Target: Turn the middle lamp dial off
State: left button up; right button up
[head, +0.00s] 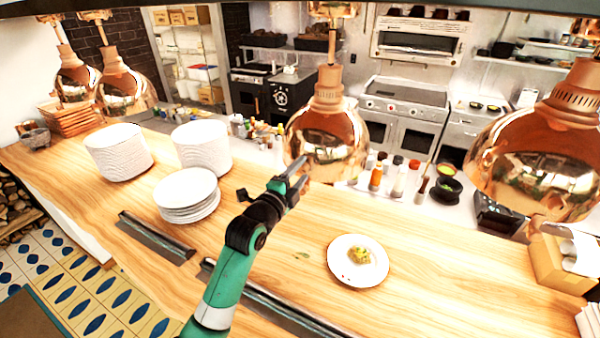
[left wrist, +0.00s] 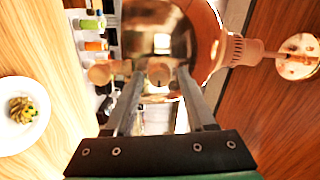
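The middle lamp (head: 328,135) is a shiny copper dome hanging over the wooden counter, and its dome fills the upper middle of the left wrist view (left wrist: 165,30). My left gripper (head: 303,172) is in front of the dome's lower left side, with its fingers pointing at it. In the left wrist view the fingers are apart, with a small round copper knob shape (left wrist: 158,73) between their tips. Another rounded copper piece (left wrist: 101,73) sticks out past the lamp's rim. I cannot tell which is the dial and which a reflection, nor whether the fingers touch it. My right gripper is not visible.
A copper lamp (head: 535,150) hangs at right, and two more (head: 122,88) hang at left. Plate stacks (head: 187,195) stand on the counter's left. A plate with food (head: 358,262) lies below the middle lamp. Bottles (head: 376,178) stand behind it.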

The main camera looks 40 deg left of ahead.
pick_arm(q)
jog(key=shift+o, duration=0.2)
jog(key=v, duration=1.1)
jog(key=shift+s, duration=0.3)
jog(key=shift+d, duration=0.1)
jog(key=d+r+t+h+p, duration=0.1)
jog(key=d+r+t+p, duration=0.1)
jog(key=d+r, duration=0.35)
jog(key=d+r+m+t+h+p, duration=0.1)
jog(key=d+r+p, duration=0.1)
jog(key=r, duration=0.7)
jog(key=d+r+t+h+p, duration=0.15)
jog(key=d+r, duration=0.25)
jog(key=r, duration=0.4)
jog(key=s+d+r+n+t+h+p, duration=0.1)
jog(key=s+d+r+n+t, duration=0.1)
jog(key=s+r+n, duration=0.3)
jog(key=s+d+r+n+t+h+p, duration=0.1)
jog(key=s+r+n, duration=0.5)
jog(key=r, duration=0.7)
jog(key=d+n+t+h, duration=0.1)
jog(key=d+n+t, duration=0.1)
jog(key=t, duration=0.1)
jog(key=shift+d+r+n, duration=0.25)
jog(key=shift+d+n, duration=0.05)
